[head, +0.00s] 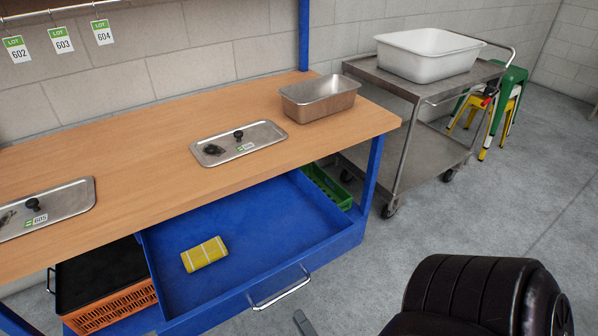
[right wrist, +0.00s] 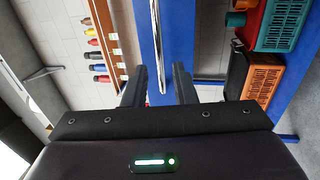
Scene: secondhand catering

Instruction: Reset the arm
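My right gripper (right wrist: 159,72) is open in the right wrist view, with a clear gap between its two dark fingers and nothing held. The silver handle (right wrist: 155,40) of the blue drawer shows in line with that gap, beyond the fingers. In the head view one grey fingertip (head: 302,322) shows at the bottom edge, just below and apart from the drawer handle (head: 281,290). My dark right arm (head: 485,295) fills the bottom right. My left gripper is not in view.
The blue drawer (head: 283,232) is pulled out and holds a yellow folded cloth (head: 204,254). A wooden bench (head: 150,150) carries a metal pan (head: 319,97) and two metal lids. A steel cart (head: 411,86) with a white tub (head: 428,54) stands right. Grey floor is clear beyond my arm.

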